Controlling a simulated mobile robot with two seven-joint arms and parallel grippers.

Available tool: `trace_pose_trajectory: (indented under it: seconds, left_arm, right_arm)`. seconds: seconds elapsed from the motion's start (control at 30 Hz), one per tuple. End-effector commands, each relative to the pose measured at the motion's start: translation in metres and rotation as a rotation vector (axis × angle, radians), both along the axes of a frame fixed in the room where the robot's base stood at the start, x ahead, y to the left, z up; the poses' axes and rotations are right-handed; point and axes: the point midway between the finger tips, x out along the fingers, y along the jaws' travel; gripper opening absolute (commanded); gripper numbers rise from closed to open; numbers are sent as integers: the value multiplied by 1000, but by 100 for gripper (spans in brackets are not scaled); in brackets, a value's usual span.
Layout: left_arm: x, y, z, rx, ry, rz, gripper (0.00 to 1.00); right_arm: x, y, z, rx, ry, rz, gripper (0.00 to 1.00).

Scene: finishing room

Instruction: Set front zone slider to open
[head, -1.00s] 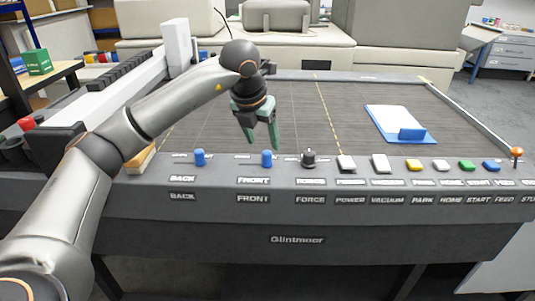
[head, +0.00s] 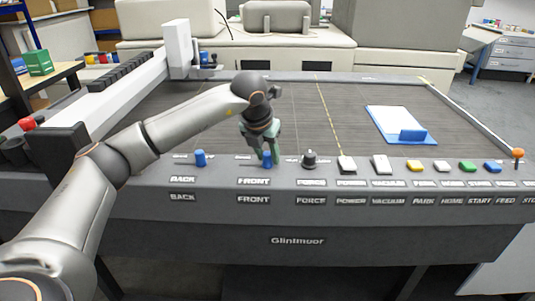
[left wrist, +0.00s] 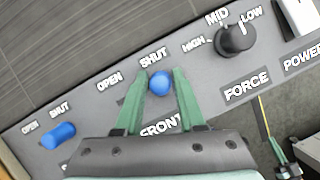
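The front zone slider has a blue knob (head: 267,160) on the panel above the FRONT label; in the left wrist view the knob (left wrist: 160,84) stands by SHUT, with OPEN to its left. My left gripper (head: 265,157) is at this knob, pointing down. In the left wrist view its green fingers (left wrist: 161,92) are apart, one on each side of the knob, with narrow gaps; I cannot tell whether either touches. A dark part with green tips at the lower right edge of the left wrist view looks like my right gripper (left wrist: 290,160); its opening is unclear.
The blue back slider knob (head: 200,159) stands to the left. The FORCE dial (head: 309,159) is close on the right, then a row of buttons. A blue board with a white sheet (head: 390,120) lies on the dark bed (head: 210,125). A white gantry (head: 120,97) runs along the left.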

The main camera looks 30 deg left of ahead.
Motion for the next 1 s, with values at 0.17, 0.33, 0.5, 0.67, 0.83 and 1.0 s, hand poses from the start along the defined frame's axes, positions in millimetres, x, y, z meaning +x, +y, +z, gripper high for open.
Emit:
trace_pose_trajectory:
  seconds: [0.17,0.33,0.5,0.67,0.83,1.0]
  left_arm:
    - [0,0,0,0,0,0,17]
    - [0,0,1,0,-1,0,0]
    - [0,0,1,0,-1,0,0]
    - [0,0,1,-1,-1,0,0]
    - [0,0,1,-1,-1,1,0]
    - [0,0,1,-1,-1,1,0]
  right_arm:
    - [0,0,0,0,-1,1,0]
    - [0,0,0,0,-1,1,0]
    - [0,0,0,0,-1,1,0]
    - [0,0,0,-1,0,1,0]
    - [0,0,-1,-1,1,1,0]
    - [0,0,-1,-1,1,1,0]
